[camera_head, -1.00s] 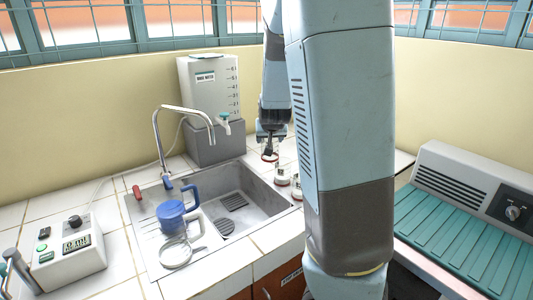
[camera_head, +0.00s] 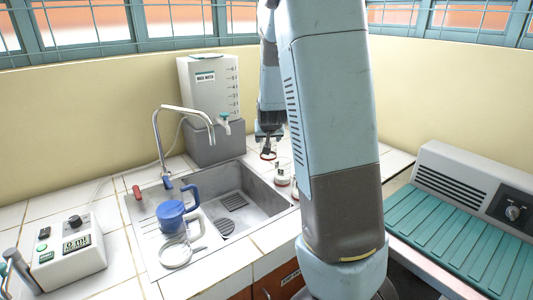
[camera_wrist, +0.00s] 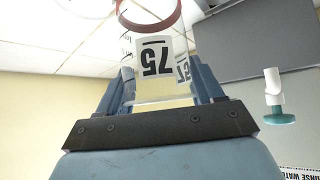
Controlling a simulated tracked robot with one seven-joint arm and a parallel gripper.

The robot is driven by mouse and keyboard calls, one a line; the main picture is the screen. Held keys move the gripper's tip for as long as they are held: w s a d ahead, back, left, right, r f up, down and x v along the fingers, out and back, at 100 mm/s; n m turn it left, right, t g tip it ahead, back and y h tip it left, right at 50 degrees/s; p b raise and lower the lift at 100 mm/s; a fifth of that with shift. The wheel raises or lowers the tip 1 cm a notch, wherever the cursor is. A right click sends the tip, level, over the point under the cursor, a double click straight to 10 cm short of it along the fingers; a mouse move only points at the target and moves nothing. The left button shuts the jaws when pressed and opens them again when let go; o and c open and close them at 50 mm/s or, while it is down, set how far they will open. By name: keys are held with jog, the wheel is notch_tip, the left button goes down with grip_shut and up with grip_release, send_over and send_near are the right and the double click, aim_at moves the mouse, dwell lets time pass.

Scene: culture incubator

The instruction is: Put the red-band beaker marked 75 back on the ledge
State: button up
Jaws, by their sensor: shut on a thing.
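The red-band beaker marked 75 (camera_wrist: 157,62) is held between the two blue fingers of my gripper (camera_wrist: 158,88) in the wrist view. Its label reads upside down there, and its red band shows at the top of the picture. In the head view my gripper (camera_head: 268,137) is beyond the sink's far right corner, with the beaker's red rim (camera_head: 268,156) just below it. The beaker appears to be above the counter; the exact gap is unclear. I cannot identify the ledge for certain.
Beakers with red bands (camera_head: 284,178) stand on the tiles right of the sink (camera_head: 247,177), partly beside my arm. A rinse water tank (camera_head: 208,90) stands behind the sink. A blue jug (camera_head: 172,216) and a controller box (camera_head: 68,252) are at left. A teal ribbed bench (camera_head: 455,235) is at right.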

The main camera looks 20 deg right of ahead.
jog(key=shift+s+a+f+x, duration=0.15)
jog(key=shift+f+x, duration=0.05)
jog(key=shift+x, duration=1.85)
jog(key=shift+s+a+f+x, duration=0.15)
jog(key=shift+f+x, duration=0.05)
jog(key=shift+x, duration=1.9)
jog(key=shift+s+a+f+x, duration=0.1)
jog(key=shift+s+f+x, duration=0.1)
jog(key=shift+x, duration=1.85)
jog(key=shift+f, duration=0.1)
jog(key=o, duration=1.4)
